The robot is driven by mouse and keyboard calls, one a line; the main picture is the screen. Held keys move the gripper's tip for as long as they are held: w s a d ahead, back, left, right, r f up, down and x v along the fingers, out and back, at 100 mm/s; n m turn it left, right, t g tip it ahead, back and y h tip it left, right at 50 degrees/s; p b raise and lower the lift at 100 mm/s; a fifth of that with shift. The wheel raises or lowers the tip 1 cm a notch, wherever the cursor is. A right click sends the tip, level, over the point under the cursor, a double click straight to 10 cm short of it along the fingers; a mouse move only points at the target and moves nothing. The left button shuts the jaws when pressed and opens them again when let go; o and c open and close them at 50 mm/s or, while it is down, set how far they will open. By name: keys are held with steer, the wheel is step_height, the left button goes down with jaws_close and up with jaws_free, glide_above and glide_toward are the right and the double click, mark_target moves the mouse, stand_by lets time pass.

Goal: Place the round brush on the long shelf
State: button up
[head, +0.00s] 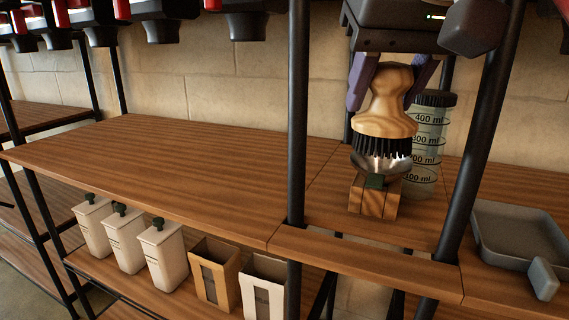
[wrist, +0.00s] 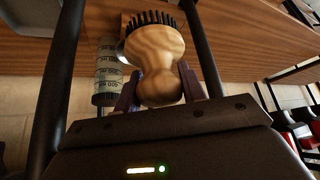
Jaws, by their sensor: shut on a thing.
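The round brush (head: 385,115) has a pale wooden knob handle and dark bristles pointing down. My gripper (head: 390,85) is shut on its handle, with one purple finger on each side. The brush is upright above a small wooden block (head: 373,198) with a shiny metal top; I cannot tell whether they touch. In the wrist view the brush (wrist: 155,55) sits between the fingers (wrist: 160,88). The long shelf (head: 150,150) is a bare brown wooden board left of the black post.
A marked bottle (head: 430,130) stands close behind the brush at right. Black posts (head: 298,110) and (head: 480,140) flank this short shelf section. A grey tray (head: 515,235) lies at right. White containers (head: 160,255) and open boxes (head: 215,275) stand on the lower shelf. Dark fixtures hang above the long shelf.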

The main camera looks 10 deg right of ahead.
steer(key=w+d+f+t+b, duration=0.1)
steer(key=w+f+t, duration=0.15)
steer(key=w, duration=1.95)
steer(key=shift+t, duration=0.45)
steer(key=f+b, duration=0.1)
steer(key=f, duration=0.1)
steer(key=w+f+b, duration=0.1)
steer(key=f, duration=0.2)
steer(key=w+f+b, duration=0.1)
steer(key=f+b, duration=0.1)
steer(key=f, duration=0.1)
steer(key=shift+d+f, duration=0.1)
steer(key=shift+d, duration=0.1)
steer(key=shift+w+f, duration=0.2)
steer(key=shift+f, duration=0.65)
steer(key=shift+w+r+p, duration=0.2)
steer(key=shift+w+p, duration=0.1)
steer(key=shift+p, duration=0.05)
steer(key=w+g+p, duration=0.1)
steer(key=g+p, duration=0.2)
steer(key=shift+w+r+g, duration=0.1)
steer(key=shift+w+g, duration=0.2)
steer(key=shift+w, duration=0.05)
steer(key=shift+s+f+b, duration=0.1)
steer(key=shift+f+b, duration=0.35)
steer(key=shift+f, duration=0.6)
